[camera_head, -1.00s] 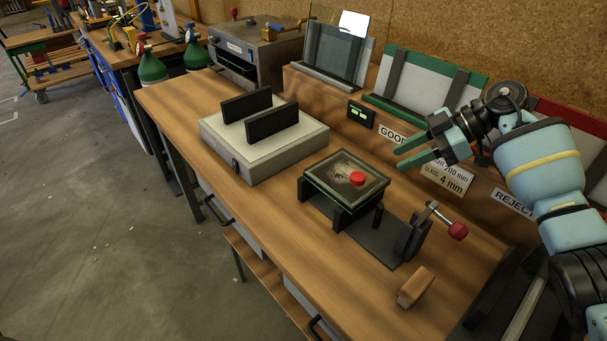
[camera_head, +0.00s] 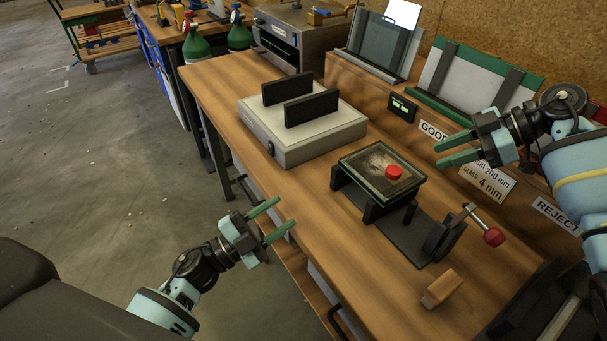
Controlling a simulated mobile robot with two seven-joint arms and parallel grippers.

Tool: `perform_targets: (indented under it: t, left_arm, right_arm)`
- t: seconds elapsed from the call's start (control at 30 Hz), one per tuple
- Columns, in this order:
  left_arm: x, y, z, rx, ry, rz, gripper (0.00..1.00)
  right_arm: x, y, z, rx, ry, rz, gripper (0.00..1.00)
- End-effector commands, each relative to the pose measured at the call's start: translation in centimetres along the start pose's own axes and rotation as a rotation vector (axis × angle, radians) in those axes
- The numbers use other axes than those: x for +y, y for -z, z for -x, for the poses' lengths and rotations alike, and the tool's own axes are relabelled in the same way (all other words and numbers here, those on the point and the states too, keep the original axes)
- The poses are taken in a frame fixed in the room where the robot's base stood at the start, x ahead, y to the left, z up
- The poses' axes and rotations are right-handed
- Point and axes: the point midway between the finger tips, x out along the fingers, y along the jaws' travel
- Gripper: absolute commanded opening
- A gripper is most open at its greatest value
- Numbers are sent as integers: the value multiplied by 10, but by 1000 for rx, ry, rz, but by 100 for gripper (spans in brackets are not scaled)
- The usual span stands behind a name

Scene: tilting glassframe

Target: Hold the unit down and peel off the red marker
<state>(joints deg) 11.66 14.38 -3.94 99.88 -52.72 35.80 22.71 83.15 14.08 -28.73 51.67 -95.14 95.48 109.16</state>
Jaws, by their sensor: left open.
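The unit (camera_head: 367,169) is a dark-framed glass pane with green edges, resting on a black stand (camera_head: 405,236) on the wooden bench. The red marker (camera_head: 394,172) sits on its top face near the right side. My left gripper (camera_head: 279,217) is open and empty, left of the bench's front edge and apart from the unit. My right gripper (camera_head: 443,152) is open and empty, above and to the right of the unit, in front of the back ledge. Neither gripper touches the unit.
A clamp with a red knob (camera_head: 494,236) stands right of the unit, and a wooden block (camera_head: 441,289) lies near the front. A grey box with two black pads (camera_head: 302,129) stands to the left. Framed panes (camera_head: 477,79) lean at the back.

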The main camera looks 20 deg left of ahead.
Motion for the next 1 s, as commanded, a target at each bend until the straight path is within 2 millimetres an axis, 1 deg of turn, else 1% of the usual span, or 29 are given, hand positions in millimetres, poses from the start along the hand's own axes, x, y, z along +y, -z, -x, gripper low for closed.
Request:
perform_targets:
  t: [0.03,0.2,0.3,0.4,0.5,0.63,0.9,1.0]
  left_arm:
    - [-8,2,-14,44,-34,-60,44]
    - [-16,1,-50,158,-162,-266,44]
    - [-21,-3,-68,209,-231,-388,44]
    - [-27,-7,-82,250,-291,-493,44]
    - [-32,-11,-91,278,-338,-572,44]
    - [-36,-14,-97,300,-376,-635,44]
    - [-37,-16,-100,309,-392,-659,44]
    - [-35,-14,-104,309,-390,-657,44]
  right_arm:
    - [0,0,0,0,0,0,36]
    - [0,0,0,0,0,0,36]
    - [0,0,0,0,0,0,36]
    - [0,0,0,0,0,0,36]
    - [0,0,0,0,0,0,36]
    - [0,0,0,0,0,0,36]
    - [0,0,0,0,0,0,36]
    - [0,0,0,0,0,0,36]
